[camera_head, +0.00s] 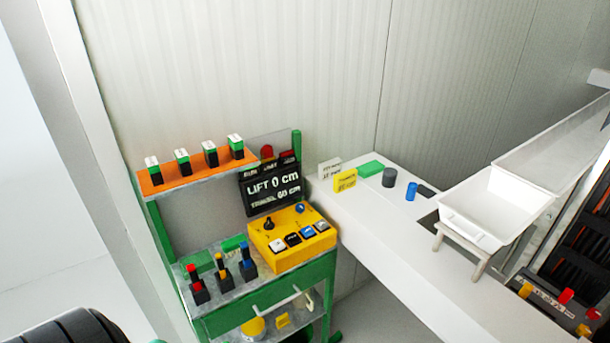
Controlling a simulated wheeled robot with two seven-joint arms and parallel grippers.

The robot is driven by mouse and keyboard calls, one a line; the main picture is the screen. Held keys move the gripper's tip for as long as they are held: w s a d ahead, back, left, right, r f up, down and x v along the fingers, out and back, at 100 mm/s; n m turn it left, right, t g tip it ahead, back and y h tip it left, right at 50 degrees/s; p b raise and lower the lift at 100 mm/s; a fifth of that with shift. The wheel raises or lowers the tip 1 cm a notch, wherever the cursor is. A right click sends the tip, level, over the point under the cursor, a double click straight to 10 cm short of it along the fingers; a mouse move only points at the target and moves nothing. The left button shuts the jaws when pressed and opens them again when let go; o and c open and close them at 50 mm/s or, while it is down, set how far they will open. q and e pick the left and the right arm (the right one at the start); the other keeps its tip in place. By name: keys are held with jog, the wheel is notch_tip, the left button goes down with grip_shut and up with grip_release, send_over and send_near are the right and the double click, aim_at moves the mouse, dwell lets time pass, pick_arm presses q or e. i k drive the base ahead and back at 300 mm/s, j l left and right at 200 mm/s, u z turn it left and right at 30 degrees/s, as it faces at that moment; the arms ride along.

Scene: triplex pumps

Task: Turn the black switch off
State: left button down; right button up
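A yellow control box (291,254) sits on the green bench (275,293) left of the picture's middle. A row of small rocker switches lies along its sloped front. The black switch (293,239) is in this row, between a white switch (277,245) and a blue switch (308,232). It is too small to tell which way it is tipped. A black knob (268,224) and a blue knob (300,208) stand higher on the box. Neither of my grippers is in view.
Joystick-like levers with red, yellow and blue tops (221,266) stand left of the box. A dark display (271,191) reading "LIFT 0 cm" rises behind it. An orange shelf (195,174) overhangs at upper left. A white table (385,240) extends right.

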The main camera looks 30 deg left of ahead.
aim_at(269, 225)
jog(key=u, duration=1.35)
